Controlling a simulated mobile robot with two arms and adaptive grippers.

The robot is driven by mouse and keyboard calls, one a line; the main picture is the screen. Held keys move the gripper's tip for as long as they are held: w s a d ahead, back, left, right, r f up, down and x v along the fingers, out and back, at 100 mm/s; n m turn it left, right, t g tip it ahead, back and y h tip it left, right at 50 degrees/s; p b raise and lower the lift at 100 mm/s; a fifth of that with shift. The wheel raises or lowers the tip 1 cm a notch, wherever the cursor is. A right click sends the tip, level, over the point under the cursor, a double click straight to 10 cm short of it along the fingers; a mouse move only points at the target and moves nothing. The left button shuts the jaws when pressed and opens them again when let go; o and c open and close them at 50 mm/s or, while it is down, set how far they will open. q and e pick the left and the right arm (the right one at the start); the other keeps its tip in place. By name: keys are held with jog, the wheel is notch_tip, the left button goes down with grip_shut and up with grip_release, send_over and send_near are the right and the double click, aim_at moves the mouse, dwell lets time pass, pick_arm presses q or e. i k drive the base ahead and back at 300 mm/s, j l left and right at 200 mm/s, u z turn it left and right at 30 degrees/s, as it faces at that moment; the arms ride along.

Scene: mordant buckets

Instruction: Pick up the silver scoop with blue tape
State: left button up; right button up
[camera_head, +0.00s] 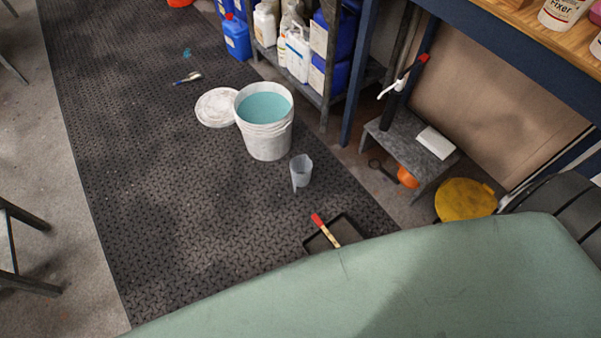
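A small tool (188,78) with a pale silver-grey end and a blue part lies on the black textured mat (170,200), up and left of the white bucket. It may be the silver scoop with blue tape, but it is too small to tell for sure. Nothing touches it. Neither of my grippers is in view.
A white bucket (268,145) of teal liquid stands beside its lid (215,107) and a clear jug (301,172). A red-and-wood-handled tool (325,230) rests at a black tray. A green surface (400,285) fills the foreground. The mat's left side is clear.

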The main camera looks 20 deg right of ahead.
aim_at(192, 77)
jog(key=u, duration=0.35)
jog(key=i+u, duration=0.4)
jog(key=i, duration=2.05)
jog(key=i+j+z, duration=0.1)
jog(key=i, duration=1.25)
jog(key=i+j, duration=0.15)
jog(key=i, duration=1.2)
jog(key=z, duration=0.5)
jog(key=i+z, duration=0.15)
jog(key=z, duration=0.35)
jog(key=j+z, duration=0.1)
jog(key=z, duration=0.35)
jog(key=i+j+z, duration=0.1)
jog(key=z, duration=0.4)
